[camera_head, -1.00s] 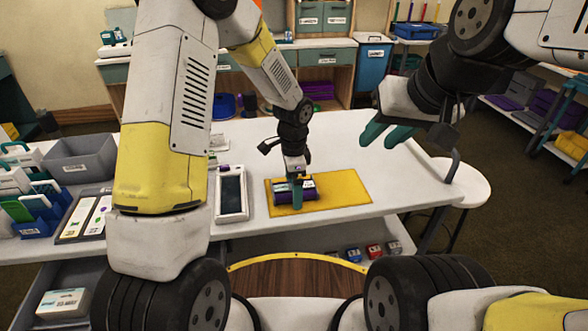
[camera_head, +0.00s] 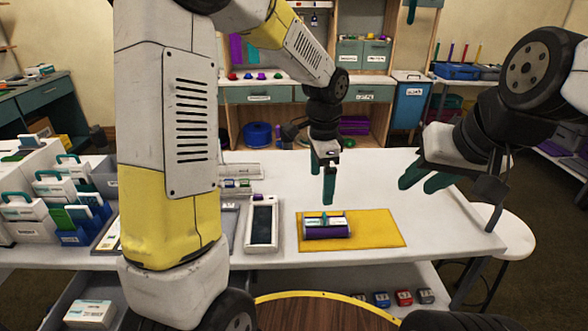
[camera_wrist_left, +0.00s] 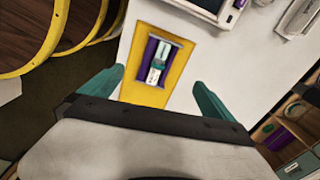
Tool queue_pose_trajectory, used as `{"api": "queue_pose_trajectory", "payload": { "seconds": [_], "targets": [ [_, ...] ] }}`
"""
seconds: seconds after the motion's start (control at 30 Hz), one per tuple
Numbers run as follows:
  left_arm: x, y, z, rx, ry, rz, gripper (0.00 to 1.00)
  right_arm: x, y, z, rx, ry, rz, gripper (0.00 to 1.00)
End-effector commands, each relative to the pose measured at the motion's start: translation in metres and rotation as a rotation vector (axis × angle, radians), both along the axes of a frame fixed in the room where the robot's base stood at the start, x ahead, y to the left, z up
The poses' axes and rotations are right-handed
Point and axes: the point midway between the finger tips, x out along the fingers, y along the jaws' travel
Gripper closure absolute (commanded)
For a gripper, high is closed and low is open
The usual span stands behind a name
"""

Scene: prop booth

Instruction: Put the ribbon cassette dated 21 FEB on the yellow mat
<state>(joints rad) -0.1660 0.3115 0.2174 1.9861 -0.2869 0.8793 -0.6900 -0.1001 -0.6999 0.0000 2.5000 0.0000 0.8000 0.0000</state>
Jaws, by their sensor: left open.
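A ribbon cassette (camera_head: 340,231) with dark purple ends and a pale label lies on the yellow mat (camera_head: 378,229), on its left part. Its date is too small to read. In the left wrist view the cassette (camera_wrist_left: 158,62) lies flat inside the mat's edges (camera_wrist_left: 150,93). My left gripper (camera_head: 327,190) is open and empty, above and apart from the cassette; in the left wrist view its teal fingers stand wide apart (camera_wrist_left: 158,78). My right gripper (camera_head: 416,186) hangs over the right side of the table, its two fingers apart and empty.
A white device with a dark screen (camera_head: 262,222) lies left of the mat. Further left are a grey bin (camera_head: 105,175) and racks of boxes (camera_head: 55,205). A white round stool (camera_head: 515,240) stands right of the table. The white tabletop (camera_head: 385,185) behind the mat is clear.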

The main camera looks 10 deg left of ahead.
Motion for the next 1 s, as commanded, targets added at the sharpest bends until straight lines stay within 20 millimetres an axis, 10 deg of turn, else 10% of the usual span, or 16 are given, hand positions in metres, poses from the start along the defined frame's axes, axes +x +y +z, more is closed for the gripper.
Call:
{"api": "queue_pose_trajectory", "payload": {
  "seconds": [0.43,0.7,1.0],
  "targets": [
    [-0.096,0.083,0.112,-0.213,-0.222,0.673,0.0,0.0,0.0,0.0,0.0,0.0,0.0,0.68],
    [-0.157,0.109,0.135,-0.417,-0.295,1.017,0.0,0.0,0.0,0.0,0.0,0.0,0.0,0.68],
    [-0.179,0.114,0.137,-0.512,-0.308,1.146,0.0,0.0,0.0,0.0,0.0,0.0,0.0,0.68]
  ]
}}
